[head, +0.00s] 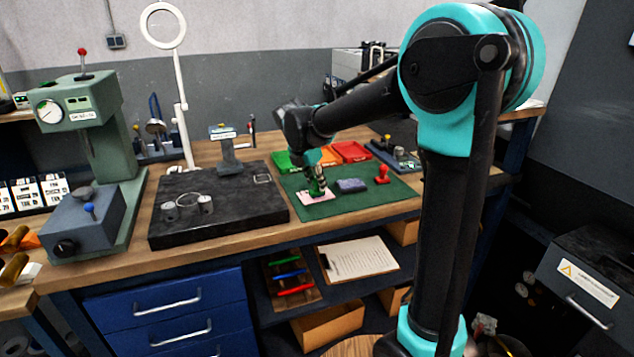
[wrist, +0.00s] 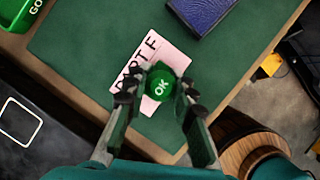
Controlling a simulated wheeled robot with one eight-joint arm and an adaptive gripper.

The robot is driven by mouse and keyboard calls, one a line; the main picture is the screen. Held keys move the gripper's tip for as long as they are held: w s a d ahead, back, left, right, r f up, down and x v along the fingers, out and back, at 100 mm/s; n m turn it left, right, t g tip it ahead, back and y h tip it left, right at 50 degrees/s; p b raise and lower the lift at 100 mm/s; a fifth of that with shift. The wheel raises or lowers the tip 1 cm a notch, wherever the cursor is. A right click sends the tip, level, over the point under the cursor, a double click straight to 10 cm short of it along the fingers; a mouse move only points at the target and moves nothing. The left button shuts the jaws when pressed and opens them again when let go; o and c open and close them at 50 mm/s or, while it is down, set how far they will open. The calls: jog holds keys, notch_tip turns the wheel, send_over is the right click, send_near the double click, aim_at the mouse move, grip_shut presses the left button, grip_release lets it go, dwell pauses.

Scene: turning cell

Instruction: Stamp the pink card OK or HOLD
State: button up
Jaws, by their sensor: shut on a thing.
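The pink card (wrist: 178,62) lies on the green mat (wrist: 85,45), its printed text partly covered. It also shows in the head view (head: 327,196). My gripper (wrist: 157,92) is shut on the green OK stamp (wrist: 160,85), which stands over the middle of the card. In the head view the stamp (head: 316,188) is upright at the card; I cannot tell whether its face touches it. The red stamp (head: 382,174) stands at the right on the mat. The blue ink pad (head: 351,185) lies between card and red stamp, and shows in the wrist view (wrist: 200,12).
Green (head: 284,162), orange (head: 325,157) and red (head: 351,151) trays line the mat's back edge. A black slab (head: 235,205) with small metal parts lies left of the mat. A magnifier lamp (head: 180,90) and a green press (head: 105,150) stand further left. The bench's front edge is close.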

jog(key=shift+f, duration=0.3)
dwell(0.7)
jog(key=shift+r, duration=3.5)
